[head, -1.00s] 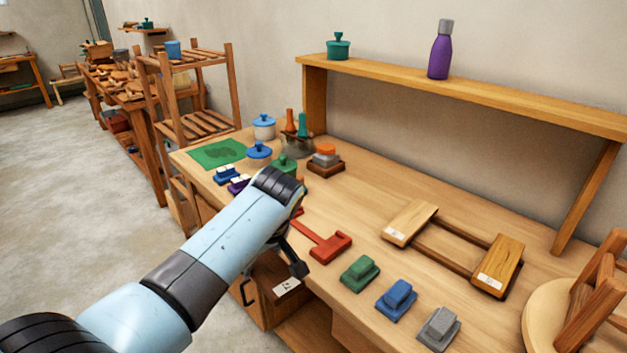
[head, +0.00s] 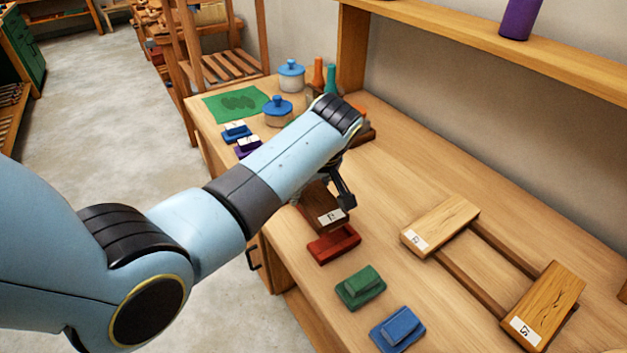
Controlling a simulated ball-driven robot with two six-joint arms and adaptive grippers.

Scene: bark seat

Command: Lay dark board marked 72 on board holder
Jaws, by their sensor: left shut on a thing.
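The dark board marked 72 (head: 314,199) hangs tilted under my left gripper (head: 338,182), with its white label facing me. My left gripper is shut on it; the forearm hides part of the board and of the grip. They are over the near side of the bench, just behind a red block (head: 335,246). The board holder (head: 468,278) lies to the right, with two dark rails. A light board (head: 440,226) lies across its left end and another, marked 57 (head: 547,301), across its right end. The rails between them are bare. My right gripper is out of view.
A green block (head: 360,287) and a blue block (head: 397,328) stand along the bench's front edge. Blue-lidded pots (head: 278,110) and a green mat (head: 236,102) are at the far left. A shelf (head: 500,45) runs above the back. The bench between gripper and holder is clear.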

